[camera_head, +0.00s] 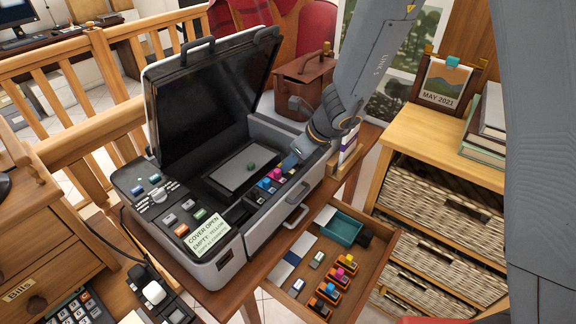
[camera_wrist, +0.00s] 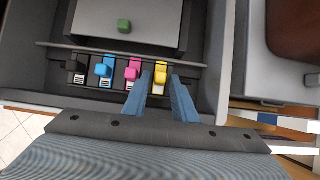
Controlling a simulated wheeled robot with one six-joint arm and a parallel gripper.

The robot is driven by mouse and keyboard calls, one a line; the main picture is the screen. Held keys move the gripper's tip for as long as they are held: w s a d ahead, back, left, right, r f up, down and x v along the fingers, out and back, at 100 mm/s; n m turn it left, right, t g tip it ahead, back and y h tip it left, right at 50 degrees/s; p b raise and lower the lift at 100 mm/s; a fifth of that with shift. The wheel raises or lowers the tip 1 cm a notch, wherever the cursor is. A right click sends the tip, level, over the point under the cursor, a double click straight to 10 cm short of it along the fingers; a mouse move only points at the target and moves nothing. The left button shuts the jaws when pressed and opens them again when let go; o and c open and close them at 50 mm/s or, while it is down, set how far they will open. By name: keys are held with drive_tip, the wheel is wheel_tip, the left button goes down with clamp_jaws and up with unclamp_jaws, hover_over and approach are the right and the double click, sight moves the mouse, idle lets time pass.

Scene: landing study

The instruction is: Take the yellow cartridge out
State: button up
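The printer (camera_head: 232,275) stands with its lid (camera_head: 212,95) raised. In the wrist view, a row of cartridges sits in its slots: black (camera_wrist: 80,68), cyan (camera_wrist: 104,71), magenta (camera_wrist: 133,70), and the yellow cartridge (camera_wrist: 161,72) at the right end. My gripper (camera_wrist: 162,80) is open, its blue fingers to the left and right of the yellow cartridge. I cannot tell whether either finger touches it. In the head view my gripper (camera_head: 289,162) reaches down into the right end of the row and largely hides the yellow cartridge.
The printer's display (camera_head: 208,232) reads "COVER OPEN EMPTY: YELLOW". An open drawer (camera_head: 372,270) at the front right holds several cartridges (camera_head: 338,275) and a teal tray (camera_head: 343,228). The raised lid stands behind the slots. A brown box (camera_head: 301,80) stands behind the printer.

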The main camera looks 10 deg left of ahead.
clamp_jaws()
drive_tip(key=shift+r, duration=0.15)
wheel_tip(320, 180, up, 7)
drive_tip(key=p, duration=0.7)
drive_tip(key=shift+p, duration=0.4)
idle(0.5)
